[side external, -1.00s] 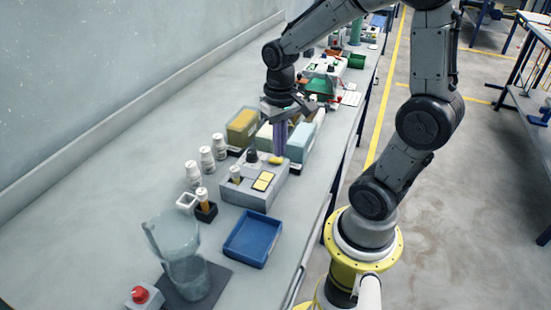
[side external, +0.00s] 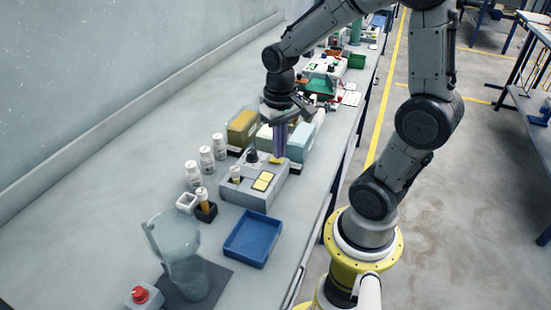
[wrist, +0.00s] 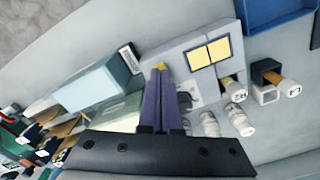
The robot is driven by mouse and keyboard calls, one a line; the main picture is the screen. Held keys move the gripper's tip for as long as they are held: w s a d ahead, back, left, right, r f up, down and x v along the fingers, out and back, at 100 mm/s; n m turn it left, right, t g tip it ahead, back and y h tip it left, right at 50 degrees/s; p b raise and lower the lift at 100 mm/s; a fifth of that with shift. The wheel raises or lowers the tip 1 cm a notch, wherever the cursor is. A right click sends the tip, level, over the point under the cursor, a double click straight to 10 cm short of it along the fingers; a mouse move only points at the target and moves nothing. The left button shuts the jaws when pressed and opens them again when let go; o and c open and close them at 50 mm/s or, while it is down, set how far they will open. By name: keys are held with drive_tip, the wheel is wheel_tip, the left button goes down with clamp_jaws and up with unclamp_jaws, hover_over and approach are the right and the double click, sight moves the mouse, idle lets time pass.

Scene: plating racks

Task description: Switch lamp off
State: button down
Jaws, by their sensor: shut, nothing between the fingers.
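A grey box (side external: 245,194) on the bench carries two bright yellow square panels (side external: 265,180); it looks like the lamp unit. The panels also show in the wrist view (wrist: 209,53). A small yellow piece (side external: 277,161) sits at the box's far end, and it also shows at the fingertips in the wrist view (wrist: 158,66). My gripper (side external: 279,155) points down over that end with its purple fingers shut and empty. The fingertips (wrist: 160,72) partly cover the yellow piece; I cannot tell whether they touch it.
Several white bottles (side external: 206,159) stand left of the box. Nearer are an amber vial in a black holder (side external: 206,212), a blue tray (side external: 253,239), a clear jug (side external: 185,262) and a red button (side external: 140,295).

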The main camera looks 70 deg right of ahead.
drive_tip(key=shift+f, duration=0.65)
idle(0.3)
drive_tip(key=shift+r, duration=3.6)
drive_tip(key=s+a+r+n+t, duration=0.4)
drive_tip(key=s+a+n+t, duration=0.1)
drive_tip(key=s+a+n, duration=0.1)
drive_tip(key=shift+s+a+r+t, duration=0.25)
drive_tip(key=shift+s+a, duration=0.4)
drive_tip(key=shift+a, duration=0.6)
